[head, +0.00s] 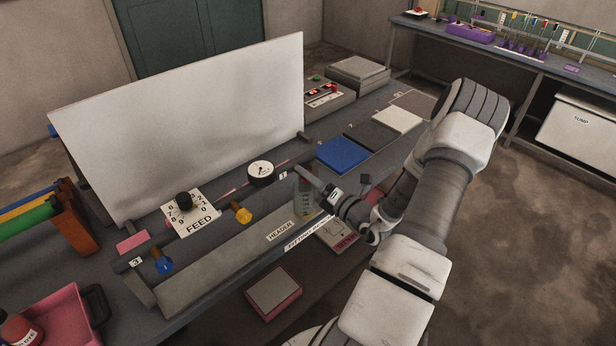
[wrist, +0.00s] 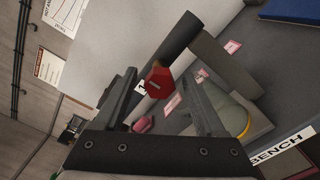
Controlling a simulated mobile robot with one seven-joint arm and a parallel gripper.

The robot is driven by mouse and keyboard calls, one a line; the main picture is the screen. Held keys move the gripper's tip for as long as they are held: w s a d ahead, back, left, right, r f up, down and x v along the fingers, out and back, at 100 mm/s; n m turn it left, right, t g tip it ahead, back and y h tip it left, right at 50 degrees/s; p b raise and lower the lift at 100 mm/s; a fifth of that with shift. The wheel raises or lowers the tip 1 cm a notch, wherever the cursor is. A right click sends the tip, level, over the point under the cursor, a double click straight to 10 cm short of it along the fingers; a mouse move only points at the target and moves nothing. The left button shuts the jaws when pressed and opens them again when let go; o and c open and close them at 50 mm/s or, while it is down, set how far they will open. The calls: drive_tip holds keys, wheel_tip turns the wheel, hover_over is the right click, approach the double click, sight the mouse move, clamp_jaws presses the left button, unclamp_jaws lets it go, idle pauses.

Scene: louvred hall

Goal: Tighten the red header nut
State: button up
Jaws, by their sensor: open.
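The red header nut (wrist: 158,82) is a six-sided red piece with a pale mark on its face. It sits at the end of a dark cylindrical stub in the wrist view. My gripper (wrist: 157,76) is open, with one finger to the left of the nut and one to the right. I see gaps beside the nut; its depth relative to the fingertips is hard to judge. In the head view my gripper (head: 318,191) is over the right part of the header (head: 225,262), and the red nut is hidden there.
A yellow nut (head: 242,213) and a blue nut (head: 164,265) are farther left along the header. A FEED dial (head: 203,218), a round gauge (head: 261,173) and a large white panel (head: 190,125) stand behind. A blue mat (head: 343,155) lies flat to the right.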

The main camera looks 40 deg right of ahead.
drive_tip(key=s+p, duration=0.1)
drive_tip(key=s, duration=0.6)
drive_tip(key=shift+d, duration=0.3)
drive_tip(key=s+d+b, duration=0.1)
drive_tip(key=s+b, duration=0.1)
drive_tip(key=s, duration=1.5)
drive_tip(key=shift+s+d+b, duration=0.15)
drive_tip(key=shift+s+b, duration=0.05)
drive_tip(key=shift+b, duration=0.15)
drive_tip(key=shift+w, duration=0.1)
drive_tip(key=shift+c, duration=0.3)
idle(0.6)
